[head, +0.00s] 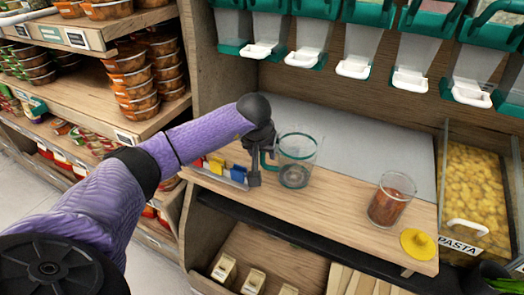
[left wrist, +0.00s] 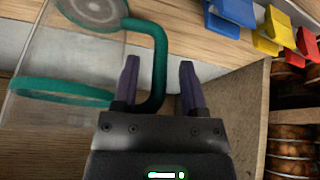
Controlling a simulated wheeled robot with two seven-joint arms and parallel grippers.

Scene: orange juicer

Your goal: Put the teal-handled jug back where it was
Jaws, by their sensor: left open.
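The clear jug (head: 298,165) with a teal rim and teal handle (head: 266,161) stands upright on the wooden counter (head: 335,205). My left gripper (head: 259,172) is at the jug's left side, by the handle. In the left wrist view the jug (left wrist: 55,58) is at the left, and its handle (left wrist: 160,62) shows between the two open fingers of my left gripper (left wrist: 158,78). I cannot tell whether a finger touches the handle. My right gripper is not in view.
Blue, yellow and red clips (head: 215,167) sit left of the jug. Dispensers (head: 355,60) hang above. A pasta bin (head: 478,190) is at the far right.

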